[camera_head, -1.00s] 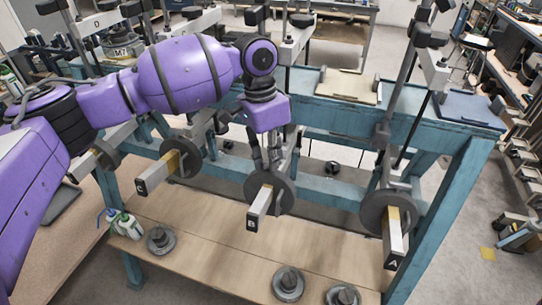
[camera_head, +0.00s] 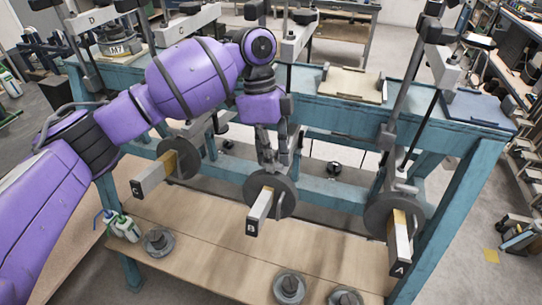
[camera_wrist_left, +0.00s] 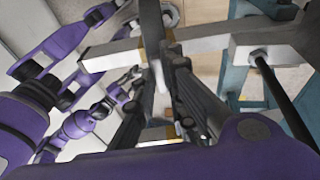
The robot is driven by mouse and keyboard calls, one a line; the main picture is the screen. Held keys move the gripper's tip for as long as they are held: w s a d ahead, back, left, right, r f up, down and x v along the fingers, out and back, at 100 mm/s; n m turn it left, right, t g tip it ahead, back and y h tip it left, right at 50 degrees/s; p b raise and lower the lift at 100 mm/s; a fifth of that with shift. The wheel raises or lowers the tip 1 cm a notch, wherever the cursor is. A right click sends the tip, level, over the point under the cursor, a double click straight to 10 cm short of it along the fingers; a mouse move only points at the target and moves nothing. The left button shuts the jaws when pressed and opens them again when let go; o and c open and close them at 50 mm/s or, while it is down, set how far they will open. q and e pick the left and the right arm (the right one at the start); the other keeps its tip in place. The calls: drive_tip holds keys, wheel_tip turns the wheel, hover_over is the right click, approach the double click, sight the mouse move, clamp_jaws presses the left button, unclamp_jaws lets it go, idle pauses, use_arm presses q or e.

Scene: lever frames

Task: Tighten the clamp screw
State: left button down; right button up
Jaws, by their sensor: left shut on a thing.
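Three lever arms marked A (camera_head: 399,245), B (camera_head: 260,212) and C (camera_head: 150,180) stick out from the blue frame, each with a grey disc weight. My left gripper (camera_head: 269,160) points down at the middle lever, just above its disc (camera_head: 284,195). Its fingers are close together, shut on a small part that they hide; I take it for the clamp screw. In the left wrist view, the dark fingers stand beside a grey upright bar (camera_wrist_left: 151,30) and a pale crossbar (camera_wrist_left: 215,40). Purple arm parts at that view's left may be my right arm; its gripper is unclear.
A wooden shelf (camera_head: 220,230) below holds loose round weights (camera_head: 289,286) and bottles (camera_head: 124,227). The frame's upright posts (camera_head: 398,110) and blue top beam (camera_head: 350,115) stand close around my left arm. Trays (camera_head: 352,84) lie on the bench behind.

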use_arm(q)
drive_tip(key=shift+m, duration=0.3)
drive_tip(key=c, duration=1.8)
unclamp_jaws()
